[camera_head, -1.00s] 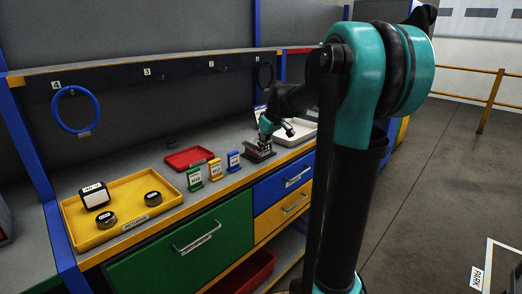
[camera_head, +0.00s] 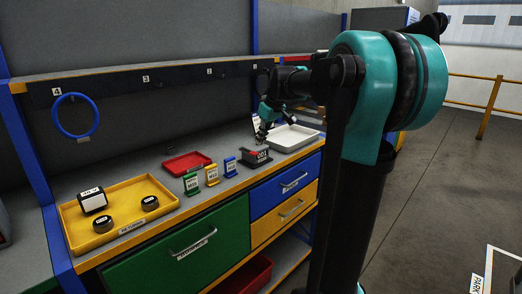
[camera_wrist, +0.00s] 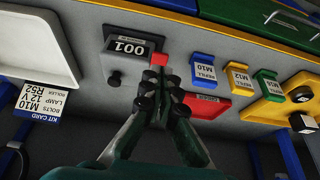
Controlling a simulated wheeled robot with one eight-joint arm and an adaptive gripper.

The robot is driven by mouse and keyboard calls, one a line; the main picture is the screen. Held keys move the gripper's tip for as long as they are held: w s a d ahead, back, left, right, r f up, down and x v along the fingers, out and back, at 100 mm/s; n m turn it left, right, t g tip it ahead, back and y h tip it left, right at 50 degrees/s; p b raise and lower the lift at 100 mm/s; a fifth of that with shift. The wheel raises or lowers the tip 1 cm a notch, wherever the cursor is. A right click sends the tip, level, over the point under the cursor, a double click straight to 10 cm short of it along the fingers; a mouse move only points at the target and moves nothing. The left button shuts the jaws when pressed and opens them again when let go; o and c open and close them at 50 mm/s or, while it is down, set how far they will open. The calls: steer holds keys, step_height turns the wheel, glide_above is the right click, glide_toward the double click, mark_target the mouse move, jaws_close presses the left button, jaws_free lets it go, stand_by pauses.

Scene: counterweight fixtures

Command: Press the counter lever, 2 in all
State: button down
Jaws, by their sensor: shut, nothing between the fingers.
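The counter (camera_head: 257,157) is a small dark box on the bench, left of the white tray. Its display, seen upside down in the wrist view (camera_wrist: 131,47), appears to read 001. The counter's red lever end (camera_wrist: 160,58) shows beside the display. My gripper (camera_head: 262,136) is shut and empty, above and just behind the counter. In the wrist view the closed fingertips (camera_wrist: 155,84) lie close to the red lever end. I cannot tell the exact gap between them.
Blue (camera_head: 230,166), yellow (camera_head: 212,175) and green (camera_head: 191,183) card stands line the bench left of the counter. A red tray (camera_head: 188,162) lies behind them. A white tray (camera_head: 294,138) stands right of the counter. A yellow tray (camera_head: 120,236) with dark round pieces is far left.

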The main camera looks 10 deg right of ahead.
steer(key=v, duration=0.7)
steer(key=shift+s+r, duration=0.2)
steer(key=shift+r, duration=0.05)
steer(key=shift+d, duration=0.1)
stand_by(1.4)
